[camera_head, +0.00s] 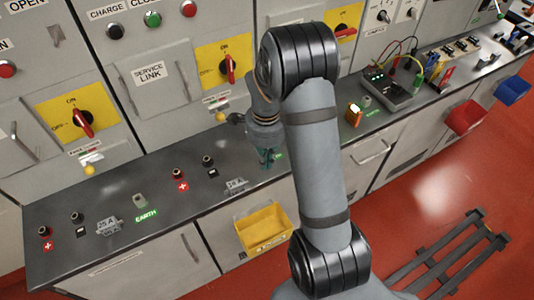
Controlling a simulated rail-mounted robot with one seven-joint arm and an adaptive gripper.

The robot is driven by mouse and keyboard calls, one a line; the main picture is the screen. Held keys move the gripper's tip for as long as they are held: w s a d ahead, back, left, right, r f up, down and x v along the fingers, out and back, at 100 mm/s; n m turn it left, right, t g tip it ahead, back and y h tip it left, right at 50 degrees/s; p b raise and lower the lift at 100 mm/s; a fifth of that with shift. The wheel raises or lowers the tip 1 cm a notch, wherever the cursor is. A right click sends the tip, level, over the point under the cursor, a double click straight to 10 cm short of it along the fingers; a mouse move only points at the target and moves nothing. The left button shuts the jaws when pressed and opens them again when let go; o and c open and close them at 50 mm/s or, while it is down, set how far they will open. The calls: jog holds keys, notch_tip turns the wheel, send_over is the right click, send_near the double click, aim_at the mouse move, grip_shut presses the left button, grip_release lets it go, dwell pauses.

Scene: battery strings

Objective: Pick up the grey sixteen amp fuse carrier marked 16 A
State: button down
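A small grey piece with faint, small lettering (237,185) lies on the dark bench top near its front edge, above the yellow bin; it looks like the 16 A fuse carrier, but the marking is hard to read. Another grey piece (108,227), with lettering that looks like 25 A, lies farther left. My gripper (267,158) points down over the bench, to the right of and slightly behind the nearer grey piece, apart from it. My arm partly hides the gripper, and its finger gap is too small to judge. I see nothing held.
Black and red terminals (207,160) stand left of my gripper. A yellow bin (263,229) hangs on the bench front. Cabinets with yellow-plated switches (78,120) rise behind. A meter box (393,87) with cables stands right. My arm hides the bench behind it.

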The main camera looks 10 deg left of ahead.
jog(key=c, duration=2.5)
grip_release()
notch_tip(320, 180, up, 4)
jog(key=shift+a+f, duration=0.1)
jog(key=shift+o, duration=0.9)
jog(key=shift+r, duration=0.25)
jog(key=o, duration=0.4)
jog(key=shift+s+r, duration=0.1)
jog(key=shift+r, duration=0.05)
jog(key=o, duration=0.8)
jog(key=shift+c, duration=0.2)
